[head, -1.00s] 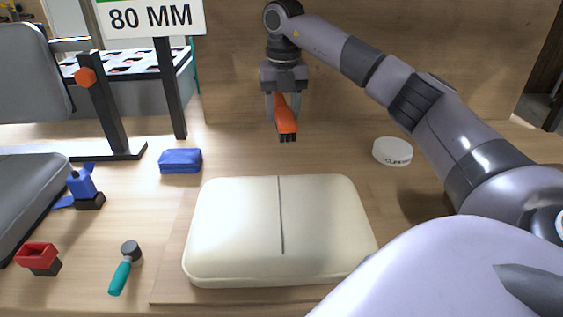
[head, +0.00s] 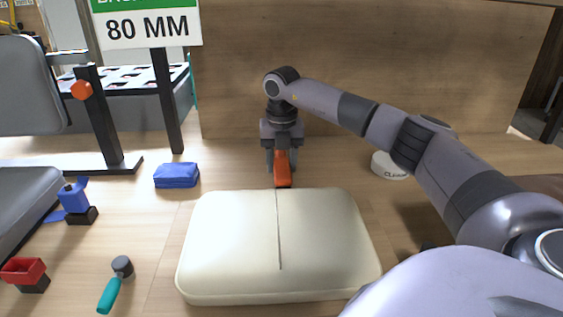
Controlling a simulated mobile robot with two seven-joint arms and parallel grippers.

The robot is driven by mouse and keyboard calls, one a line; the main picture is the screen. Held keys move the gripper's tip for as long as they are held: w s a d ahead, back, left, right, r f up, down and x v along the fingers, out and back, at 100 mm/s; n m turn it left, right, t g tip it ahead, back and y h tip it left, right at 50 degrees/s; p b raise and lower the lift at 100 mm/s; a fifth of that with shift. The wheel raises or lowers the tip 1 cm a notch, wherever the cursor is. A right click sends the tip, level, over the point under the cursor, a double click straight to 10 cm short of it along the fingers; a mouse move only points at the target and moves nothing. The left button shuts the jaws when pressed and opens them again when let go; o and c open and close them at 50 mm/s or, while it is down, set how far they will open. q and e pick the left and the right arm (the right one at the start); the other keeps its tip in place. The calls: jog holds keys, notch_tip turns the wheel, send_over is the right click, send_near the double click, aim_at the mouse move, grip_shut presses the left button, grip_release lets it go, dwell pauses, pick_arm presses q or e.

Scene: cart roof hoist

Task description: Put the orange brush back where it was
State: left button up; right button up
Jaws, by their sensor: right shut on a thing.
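The orange brush (head: 282,170) is held in my right gripper (head: 281,165), whose fingers are shut on it. It hangs just behind the far edge of the cream cushion-like roof piece (head: 230,240), near the seam in its middle. The brush's lower end is at or behind that edge, and I cannot tell whether it touches anything. My left gripper is not in the picture.
A blue pouch (head: 177,175) lies left of the brush, and a white round tin (head: 390,165) sits to the right, partly behind my arm. A teal-handled tool (head: 112,287), a red block (head: 23,271) and a blue clamp (head: 75,198) are at left. A sign (head: 147,28) stands behind.

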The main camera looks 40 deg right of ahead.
aim_at(282, 161)
jog(key=o, duration=1.1)
jog(key=shift+f, duration=0.1)
notch_tip(282, 161, up, 12)
jog(key=p, duration=0.1)
jog(key=shift+s+a+p, duration=0.2)
jog(key=shift+s+p, duration=0.05)
jog(key=shift+p, duration=0.15)
